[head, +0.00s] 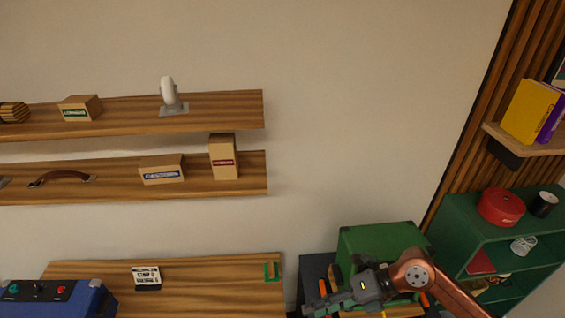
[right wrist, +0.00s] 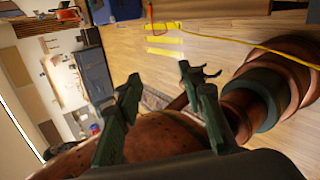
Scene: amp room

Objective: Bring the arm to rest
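My right gripper (head: 316,306) is at the bottom of the head view, right of centre, with my copper arm coming in from the lower right. It is in front of a green box and near the right end of the wooden bench. In the right wrist view my right gripper (right wrist: 160,80) has its two dark green fingers spread apart, with nothing between them. Copper parts of my own body show close behind and beside the fingers. My left gripper does not show in the head view.
A green box (head: 375,242) and a green shelf unit (head: 453,230) stand near my right arm. The wooden bench (head: 215,285) holds a blue device (head: 60,298) and a small sign (head: 147,278). Two wall shelves hold cartons. The right wrist view shows open floor (right wrist: 225,60) and a yellow cable (right wrist: 250,45).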

